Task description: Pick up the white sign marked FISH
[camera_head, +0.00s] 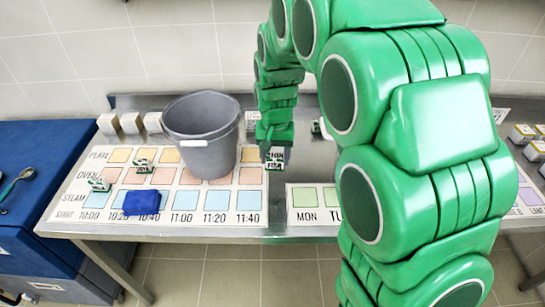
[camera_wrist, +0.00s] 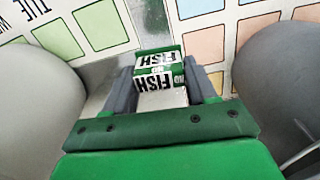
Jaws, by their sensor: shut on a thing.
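The white sign marked FISH (camera_wrist: 160,80) is a small block with green edges and black lettering on two visible faces. In the wrist view it sits between the two grey fingers of my gripper (camera_wrist: 158,90), which is shut on it. In the head view the sign (camera_head: 274,164) shows just below my gripper (camera_head: 275,150), right of the planning board (camera_head: 255,205). I cannot tell whether it touches the steel table or is slightly raised. The fingers hide its sides.
A grey bucket (camera_head: 205,135) stands on the board, left of my gripper. A blue block (camera_head: 142,202) and small green-and-white signs (camera_head: 144,165) lie further left. White blocks (camera_head: 131,122) stand at the back left. A weekday board (camera_head: 305,197) lies to the right.

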